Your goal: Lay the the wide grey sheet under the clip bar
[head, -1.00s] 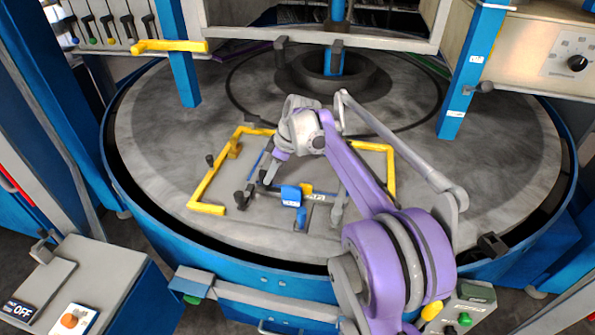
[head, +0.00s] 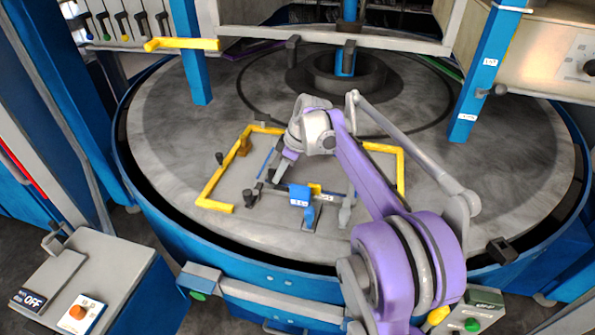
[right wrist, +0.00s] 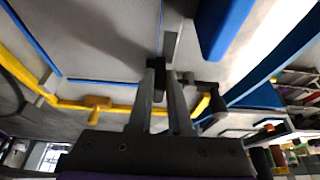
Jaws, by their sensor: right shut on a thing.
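The clip bar (head: 270,195) lies across the front of the yellow-framed bed, with a blue block (head: 300,196) near its middle. In the right wrist view a blue part (right wrist: 225,25) stands close at the upper right. My right gripper (head: 274,178) is low over the bed, just behind the bar's left part. Its fingers (right wrist: 160,80) are shut on a small dark thing (right wrist: 157,70), which I cannot identify. Grey surface (right wrist: 100,40) edged by thin blue lines lies beyond the fingers. I cannot tell a separate wide grey sheet from the grey bed. My left gripper is out of view.
A yellow angled frame (head: 210,190) borders the bed on a round grey table (head: 170,140). Blue posts (head: 465,100) rise at the back left and right. A control box (head: 90,280) stands at the front left. The table's left side is clear.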

